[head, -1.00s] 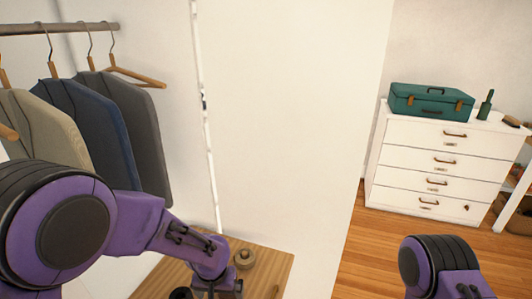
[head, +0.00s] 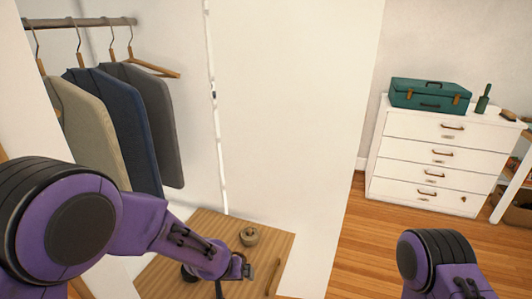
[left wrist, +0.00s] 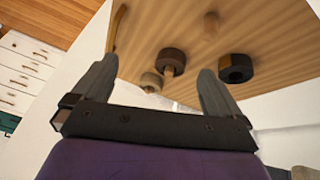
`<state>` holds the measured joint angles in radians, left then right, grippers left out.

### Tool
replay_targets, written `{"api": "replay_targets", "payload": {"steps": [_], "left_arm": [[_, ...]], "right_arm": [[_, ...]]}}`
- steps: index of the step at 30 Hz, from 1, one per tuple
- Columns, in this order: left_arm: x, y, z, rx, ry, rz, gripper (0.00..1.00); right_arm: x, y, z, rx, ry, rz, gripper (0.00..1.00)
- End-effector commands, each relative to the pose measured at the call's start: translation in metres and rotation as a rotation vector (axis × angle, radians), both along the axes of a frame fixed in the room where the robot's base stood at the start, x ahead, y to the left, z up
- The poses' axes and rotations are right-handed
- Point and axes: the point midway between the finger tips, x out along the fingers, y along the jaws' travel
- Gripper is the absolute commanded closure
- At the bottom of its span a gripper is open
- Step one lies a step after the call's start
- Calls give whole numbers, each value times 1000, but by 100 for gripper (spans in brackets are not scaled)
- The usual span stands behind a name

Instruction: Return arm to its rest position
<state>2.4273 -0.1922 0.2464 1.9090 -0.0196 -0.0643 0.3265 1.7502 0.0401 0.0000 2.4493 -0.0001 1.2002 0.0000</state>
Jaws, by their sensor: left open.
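My left arm comes in from the left in the head view, and its gripper (head: 236,284) is low in the picture, over the wooden top (head: 190,238). In the left wrist view the two fingers of my left gripper (left wrist: 157,88) are spread apart with nothing held between them. The wooden top (left wrist: 190,45) shows beyond the fingers, with a dark round knob-like thing (left wrist: 172,60) and a black ring (left wrist: 236,68) on it. Only a purple and black part of my right arm shows at the lower right of the head view; its gripper is out of view.
A small round tan object (head: 249,236) sits on the wooden top. Jackets (head: 105,125) hang from a rail (head: 85,21) at the left. A white wall panel (head: 290,110) stands mid-view. A white dresser (head: 420,155) carries a green case (head: 430,95). Wooden floor (head: 370,240) is clear before it.

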Motion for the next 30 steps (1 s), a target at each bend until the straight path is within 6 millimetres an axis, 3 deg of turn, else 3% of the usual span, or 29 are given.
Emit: {"api": "replay_targets", "payload": {"steps": [5, 8, 11, 15, 18, 21, 24, 30], "left_arm": [[-6, 22, -21, -64, -105, 106, 0], [-23, 49, -45, -85, -159, 208, 0], [-70, 98, -84, -60, -196, 366, 0], [-168, 165, -127, 57, -166, 560, 0], [-235, 193, -145, 137, -78, 634, 0], [-283, 204, -159, 185, 25, 656, 0], [-307, 209, -168, 205, 79, 664, 0], [-312, 208, -170, 208, 91, 662, 0]], "right_arm": [[0, 0, 0, 0, 1, 1, 57], [0, 0, 0, 0, 1, 1, 57], [0, 0, 0, 1, 1, 0, 57], [0, 0, 0, 1, 1, 0, 57], [0, 0, 0, 0, 1, 1, 57], [0, 0, 0, 0, 1, 1, 57], [-1, 0, 0, 0, 1, 0, 57], [0, 0, 0, 1, 1, 0, 57]]}}
